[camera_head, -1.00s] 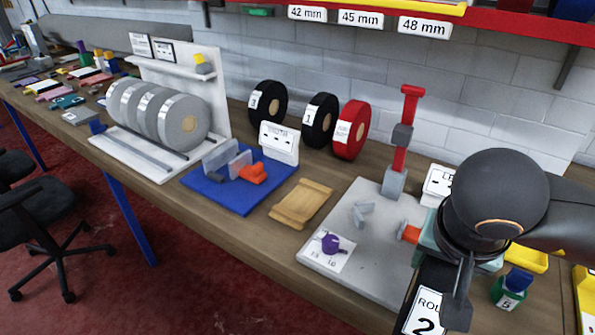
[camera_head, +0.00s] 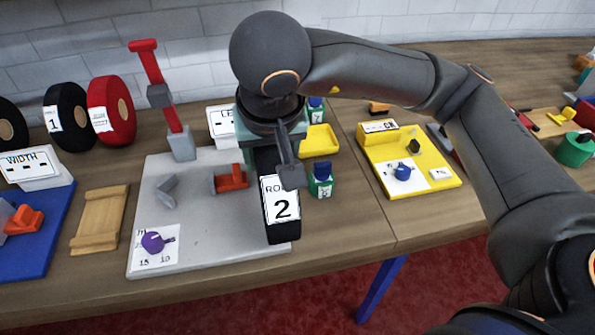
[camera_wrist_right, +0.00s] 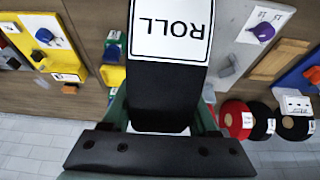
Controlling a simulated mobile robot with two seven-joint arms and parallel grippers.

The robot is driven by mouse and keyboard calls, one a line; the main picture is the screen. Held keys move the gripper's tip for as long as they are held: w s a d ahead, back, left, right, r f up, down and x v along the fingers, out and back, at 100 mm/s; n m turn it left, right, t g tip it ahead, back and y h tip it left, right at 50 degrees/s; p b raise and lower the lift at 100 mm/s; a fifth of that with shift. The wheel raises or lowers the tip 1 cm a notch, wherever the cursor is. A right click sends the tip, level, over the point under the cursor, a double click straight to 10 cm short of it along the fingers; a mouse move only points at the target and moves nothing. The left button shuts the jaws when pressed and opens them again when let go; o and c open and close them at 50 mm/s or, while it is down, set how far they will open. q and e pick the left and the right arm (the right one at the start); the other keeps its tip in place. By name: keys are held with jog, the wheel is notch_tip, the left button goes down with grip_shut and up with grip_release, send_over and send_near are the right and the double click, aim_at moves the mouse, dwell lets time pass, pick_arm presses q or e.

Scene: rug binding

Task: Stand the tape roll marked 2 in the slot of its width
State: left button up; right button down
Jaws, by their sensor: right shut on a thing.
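The black tape roll marked 2 (camera_head: 280,205) hangs from my right gripper (camera_head: 270,150) in the head view. Its white label faces the camera. The roll is over the front right part of the grey board; I cannot tell whether it touches it. In the right wrist view the roll (camera_wrist_right: 168,95) fills the middle, its ROLL label upside down, between the fingers of my right gripper (camera_wrist_right: 162,118), which is shut on it. No width-marked slot shows now. My left gripper is not in view.
The grey board (camera_head: 205,245) carries a red-topped post (camera_head: 160,95), an orange-red block (camera_head: 231,177) and a purple knob (camera_head: 153,242). Black (camera_head: 66,117) and red (camera_head: 112,112) rolls stand at the left.

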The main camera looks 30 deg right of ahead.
jog(key=w+d+f+p, duration=0.1)
jog(key=w+d+f, duration=0.1)
jog(key=d+f, duration=0.4)
jog(key=shift+w+d+f, duration=0.2)
jog(key=shift+d+f, duration=0.05)
jog(key=shift+f, duration=1.65)
jog(key=shift+f, duration=0.15)
jog(key=shift+c, duration=0.8)
grip_release()
